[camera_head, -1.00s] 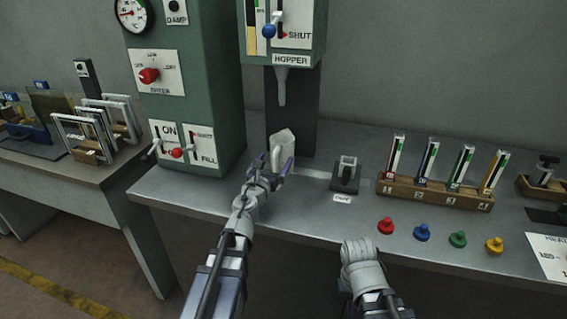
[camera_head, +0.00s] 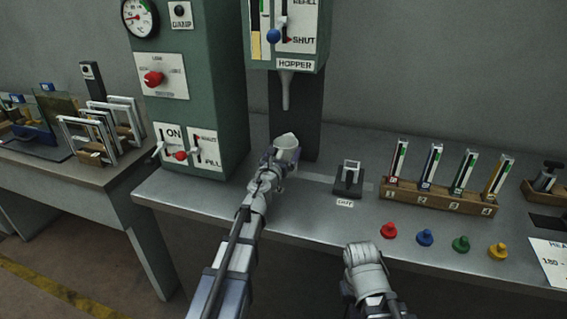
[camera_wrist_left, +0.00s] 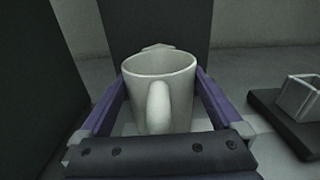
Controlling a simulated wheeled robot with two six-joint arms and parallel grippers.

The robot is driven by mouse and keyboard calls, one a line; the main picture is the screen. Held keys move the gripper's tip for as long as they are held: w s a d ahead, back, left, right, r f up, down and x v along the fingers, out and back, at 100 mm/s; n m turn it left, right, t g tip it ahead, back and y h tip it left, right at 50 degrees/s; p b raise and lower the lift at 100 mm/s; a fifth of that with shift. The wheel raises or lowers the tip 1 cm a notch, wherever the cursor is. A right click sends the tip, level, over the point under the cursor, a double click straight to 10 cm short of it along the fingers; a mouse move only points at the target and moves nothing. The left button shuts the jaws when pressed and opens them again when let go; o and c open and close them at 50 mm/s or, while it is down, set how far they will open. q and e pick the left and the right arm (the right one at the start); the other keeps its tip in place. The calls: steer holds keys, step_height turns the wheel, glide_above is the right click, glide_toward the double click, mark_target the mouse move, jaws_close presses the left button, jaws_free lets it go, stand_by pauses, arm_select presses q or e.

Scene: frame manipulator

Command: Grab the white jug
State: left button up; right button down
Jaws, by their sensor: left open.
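The white jug (camera_head: 287,147) stands upright on the metal bench below the hopper spout (camera_head: 285,92). In the left wrist view the jug (camera_wrist_left: 158,88) is in the middle, its handle facing the camera. My left gripper (camera_head: 277,158) is at the jug's near side and partly covers it. In the left wrist view the open fingers of my left gripper (camera_wrist_left: 160,95) lie to the left and right of the jug, with the handle between them. Whether either finger touches it is unclear. My right arm (camera_head: 366,268) shows at the bench's front edge; its fingers cannot be made out.
A green machine (camera_head: 190,85) with levers stands left of the jug. A small dark clamp (camera_head: 348,180) sits to the right. Farther right are a wooden rack (camera_head: 437,196) of several coloured tubes and several coloured knobs (camera_head: 425,237).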

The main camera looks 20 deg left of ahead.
arm_select(q)
steer(key=c, duration=1.4)
step_height(320, 180, up, 10)
steer(key=p, duration=1)
